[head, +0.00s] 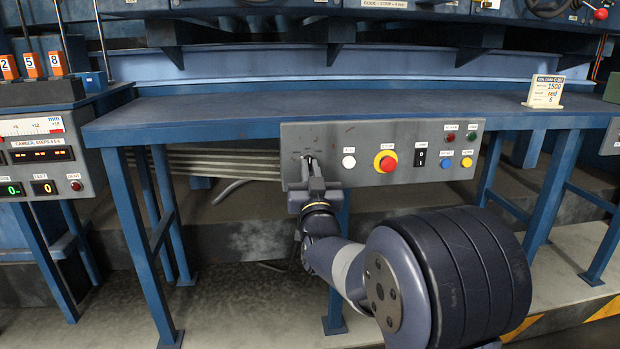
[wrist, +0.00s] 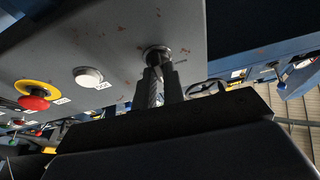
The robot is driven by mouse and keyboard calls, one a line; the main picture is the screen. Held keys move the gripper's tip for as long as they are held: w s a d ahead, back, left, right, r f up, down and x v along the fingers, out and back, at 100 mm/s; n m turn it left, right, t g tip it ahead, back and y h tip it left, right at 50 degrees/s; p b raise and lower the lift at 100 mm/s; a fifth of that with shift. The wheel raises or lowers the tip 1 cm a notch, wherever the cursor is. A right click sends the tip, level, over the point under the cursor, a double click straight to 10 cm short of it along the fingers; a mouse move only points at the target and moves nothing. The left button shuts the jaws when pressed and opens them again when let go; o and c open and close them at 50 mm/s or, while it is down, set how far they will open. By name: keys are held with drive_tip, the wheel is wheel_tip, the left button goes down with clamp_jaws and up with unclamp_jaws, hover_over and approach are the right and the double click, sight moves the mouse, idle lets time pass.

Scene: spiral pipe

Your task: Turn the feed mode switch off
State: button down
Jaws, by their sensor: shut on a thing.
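The grey control panel (head: 435,160) hangs on the front of the blue bench. At its left end is a small dark switch (wrist: 157,51), seen in the wrist view with a metal collar against the panel face. Its label cannot be read, and in the head view my gripper covers most of it. My gripper (head: 309,172) reaches up to the panel from below. In the wrist view its fingers (wrist: 157,82) are closed on the switch. The switch's exact setting is hard to make out.
The blue bench top (head: 300,104) overhangs the panel. A blue leg (head: 336,305) stands below it.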

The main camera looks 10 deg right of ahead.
drive_tip(key=shift+n, duration=0.4)
drive_tip(key=c, duration=1.5)
unclamp_jaws()
drive_tip(key=d+p+v, duration=0.1)
drive_tip(key=v, duration=0.9)
drive_tip(key=shift+s+a, duration=0.45)
drive_tip(key=b+x, duration=0.1)
drive_tip(key=x, duration=0.9)
drive_tip(key=shift+w, duration=0.45)
